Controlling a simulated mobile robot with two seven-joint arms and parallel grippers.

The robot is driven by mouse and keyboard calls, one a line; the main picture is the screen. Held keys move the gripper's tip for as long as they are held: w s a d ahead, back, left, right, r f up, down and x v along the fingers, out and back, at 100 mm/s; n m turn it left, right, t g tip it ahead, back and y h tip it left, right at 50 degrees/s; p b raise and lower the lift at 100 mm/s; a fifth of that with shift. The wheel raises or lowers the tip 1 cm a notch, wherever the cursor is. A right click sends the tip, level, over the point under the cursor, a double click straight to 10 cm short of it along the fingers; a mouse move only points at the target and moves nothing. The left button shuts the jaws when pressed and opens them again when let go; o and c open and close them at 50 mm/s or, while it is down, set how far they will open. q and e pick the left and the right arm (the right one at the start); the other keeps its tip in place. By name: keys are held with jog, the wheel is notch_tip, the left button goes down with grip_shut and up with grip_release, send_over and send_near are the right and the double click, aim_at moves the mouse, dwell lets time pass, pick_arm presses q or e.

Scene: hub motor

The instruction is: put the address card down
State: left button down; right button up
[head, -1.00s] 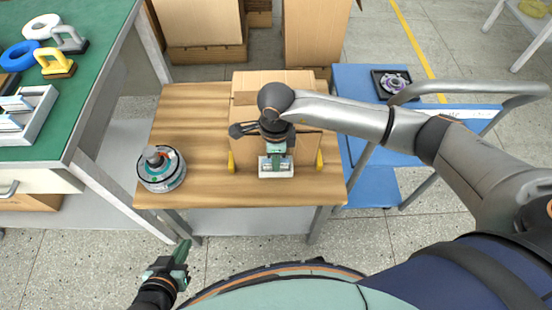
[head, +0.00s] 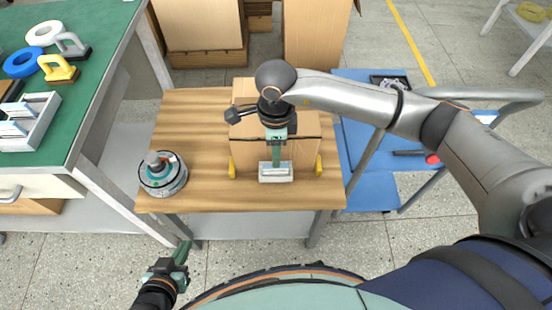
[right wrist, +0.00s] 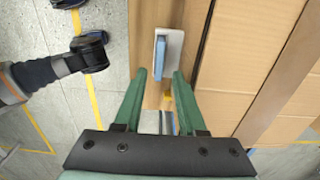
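The address card (right wrist: 160,58) shows in the right wrist view as a blue strip, seen nearly edge-on, in a small white holder (right wrist: 174,45). In the head view the white holder (head: 276,172) stands on the wooden table in front of the cardboard box. My right gripper (head: 277,152) is just above it. In the right wrist view its green fingers (right wrist: 160,75) are apart, with nothing gripped between them, and the card lies beyond the tips. My left gripper (head: 181,251) is low and away from the table; its finger gap is not clear.
A cardboard box (head: 300,150) sits on the wooden table (head: 205,190) with yellow pieces at its front corners. A round hub motor (head: 162,175) is at the table's left. A blue cart (head: 365,160) stands right. A green bench (head: 90,100) with tools and a tray is left.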

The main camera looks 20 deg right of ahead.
notch_tip(320, 180, up, 5)
jog(key=s+a+r+m+g+y, duration=0.1)
jog(key=s+a+r+g+y, duration=0.1)
jog(key=s+a+y, duration=0.55)
jog(key=s+a+r+m+g+y, duration=0.25)
jog(key=s+a+y, duration=0.2)
jog(key=a, duration=0.65)
notch_tip(320, 180, up, 7)
jog(key=w+a+m+t+y, duration=0.2)
jog(key=m+t+y, duration=0.1)
jog(key=m+y, duration=0.35)
jog(key=w+d+f+m+t+h, duration=0.5)
jog(key=m+t, duration=0.4)
jog(key=m, duration=0.5)
jog(key=w+d+f+m+t+h, duration=0.35)
jog(key=w+d+m+t, duration=0.4)
jog(key=m, duration=0.55)
jog(key=s+d+f+m+g+h, duration=0.3)
jog(key=s+d+f+m, duration=0.2)
jog(key=s+f, duration=0.2)
jog(key=s+d+f+m+g+h, duration=0.3)
jog(key=s+f+m, duration=0.3)
jog(key=f, duration=0.6)
jog(key=shift+s+d+f+h, duration=0.3)
jog(key=shift+s+d+h, duration=0.1)
jog(key=shift+s+d, duration=0.5)
